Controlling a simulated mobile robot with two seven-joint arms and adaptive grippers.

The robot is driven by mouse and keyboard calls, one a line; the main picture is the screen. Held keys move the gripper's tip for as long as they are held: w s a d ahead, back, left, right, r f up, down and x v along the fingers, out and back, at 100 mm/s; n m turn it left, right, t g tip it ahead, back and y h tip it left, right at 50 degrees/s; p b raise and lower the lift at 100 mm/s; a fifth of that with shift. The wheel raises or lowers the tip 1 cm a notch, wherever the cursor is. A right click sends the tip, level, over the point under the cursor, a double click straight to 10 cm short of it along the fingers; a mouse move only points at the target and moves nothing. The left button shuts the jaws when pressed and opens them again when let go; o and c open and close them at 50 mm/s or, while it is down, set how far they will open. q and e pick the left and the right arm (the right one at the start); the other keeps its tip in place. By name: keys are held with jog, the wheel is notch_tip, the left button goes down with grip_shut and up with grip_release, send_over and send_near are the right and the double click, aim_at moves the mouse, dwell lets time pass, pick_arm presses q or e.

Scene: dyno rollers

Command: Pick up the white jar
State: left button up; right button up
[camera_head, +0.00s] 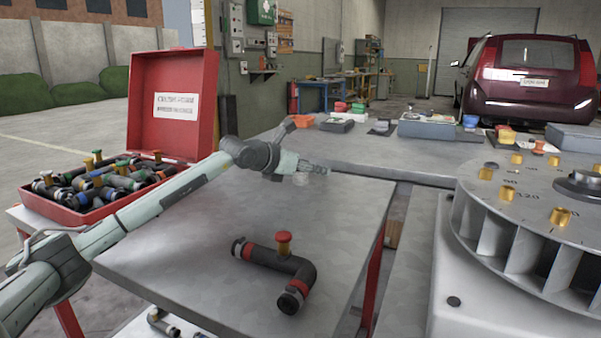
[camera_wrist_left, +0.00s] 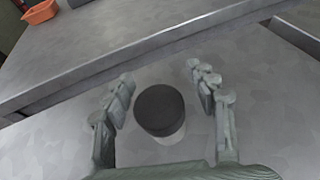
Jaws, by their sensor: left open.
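The white jar (camera_wrist_left: 172,138) stands on the grey metal table in the left wrist view. Its round dark lid (camera_wrist_left: 160,107) faces the camera, and only a strip of its pale side shows. My left gripper (camera_wrist_left: 164,80) is open, with one finger on each side of the jar and a visible gap to each. In the head view my left gripper (camera_head: 312,168) is low over the far part of the near table, and the jar is mostly hidden there. My right gripper is not in view.
A black angled pipe (camera_head: 277,262) with a red-topped valve lies on the near table (camera_head: 190,265). An open red case (camera_head: 170,105) of fittings stands at left. A large round dial machine (camera_head: 530,205) stands at right. A second table (camera_head: 370,150) lies behind, holding an orange bin (camera_wrist_left: 41,12).

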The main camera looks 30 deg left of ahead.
pick_arm(q)
grip_shut()
jog(key=shift+r, duration=0.1)
dwell(0.7)
